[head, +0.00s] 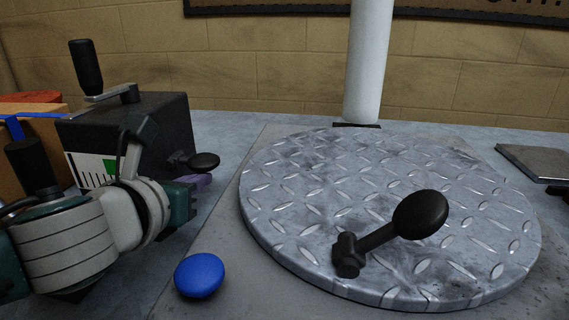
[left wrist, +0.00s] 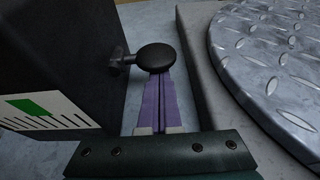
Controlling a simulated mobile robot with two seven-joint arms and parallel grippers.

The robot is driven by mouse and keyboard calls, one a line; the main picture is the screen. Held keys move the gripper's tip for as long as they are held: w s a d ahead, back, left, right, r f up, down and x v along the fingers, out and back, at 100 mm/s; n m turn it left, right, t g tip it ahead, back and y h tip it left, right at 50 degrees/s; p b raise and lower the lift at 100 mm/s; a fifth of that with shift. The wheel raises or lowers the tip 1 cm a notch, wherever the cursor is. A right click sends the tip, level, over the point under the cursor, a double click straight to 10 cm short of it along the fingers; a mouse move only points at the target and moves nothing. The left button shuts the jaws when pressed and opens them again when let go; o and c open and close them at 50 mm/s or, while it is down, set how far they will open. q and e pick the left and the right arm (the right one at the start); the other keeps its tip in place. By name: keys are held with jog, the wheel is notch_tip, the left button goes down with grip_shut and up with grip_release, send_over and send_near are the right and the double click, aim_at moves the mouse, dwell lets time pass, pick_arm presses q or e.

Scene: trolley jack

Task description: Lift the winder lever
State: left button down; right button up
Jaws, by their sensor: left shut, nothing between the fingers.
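The winder is a black box (head: 150,125) at the left, with a crank (head: 88,68) on top and a white scale with a green patch on its front. A short lever with a round black knob (head: 205,161) sticks out of its right side; the knob also shows in the left wrist view (left wrist: 156,57). My left gripper (head: 203,180) is shut and empty. Its purple fingers (left wrist: 160,80) point at the knob, with the tips appearing just below it. I cannot tell whether they touch. My right gripper is not in view.
A round tread-plate disc (head: 330,180) with a black-knobbed lever (head: 420,215) lies to the right, before a white post (head: 368,60). A blue oval knob (head: 199,275) is at the front. A brown box (head: 40,150) stands behind my left arm. A grey plate (head: 535,162) lies far right.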

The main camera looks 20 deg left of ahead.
aim_at(210, 155)
pick_arm(q)
jog(key=shift+r, duration=0.1)
jog(key=shift+r+n+p, duration=0.15)
jog(key=shift+n+p, duration=0.15)
jog(key=shift+p, duration=0.05)
jog(key=shift+d+r+n+h+p, duration=0.1)
jog(key=shift+r+n+h+p, duration=0.15)
jog(key=shift+n+h+p, duration=0.1)
jog(key=shift+r, duration=0.2)
jog(key=shift+r+n+t+h+p, duration=0.3)
jog(key=shift+r+n+h+p, duration=0.3)
jog(key=shift+n+p, duration=0.5)
jog(key=shift+a+r+p, duration=0.2)
jog(key=shift+r+p, duration=0.2)
jog(key=shift+p, duration=0.1)
jog(key=shift+a+r+p, duration=0.1)
jog(key=shift+p, duration=0.4)
jog(key=shift+r, duration=0.1)
